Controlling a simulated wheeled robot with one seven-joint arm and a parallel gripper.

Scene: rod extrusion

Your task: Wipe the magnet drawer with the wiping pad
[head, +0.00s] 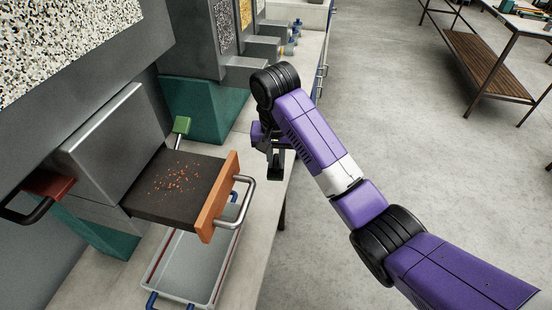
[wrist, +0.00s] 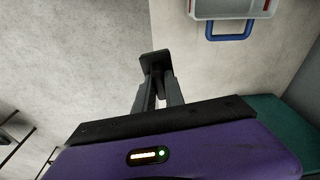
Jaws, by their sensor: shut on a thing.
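The magnet drawer (head: 180,190) stands pulled out of its grey housing, with a dark top, an orange front and a metal bar handle. Small orange-brown bits lie scattered on its dark top. My gripper (head: 275,160) is to the right of the drawer, apart from its handle, fingers pointing down. In the wrist view my gripper (wrist: 161,88) is shut on a small dark block, which looks like the wiping pad (wrist: 154,61). The pad is mostly hidden by the fingers and arm in the head view. The drawer does not show in the wrist view.
A grey tray (head: 172,288) with blue handles sits below the drawer; part of it shows in the wrist view (wrist: 205,13). A dark red block with a black handle (head: 45,186) juts out left. A green knob (head: 182,125) stands behind the drawer.

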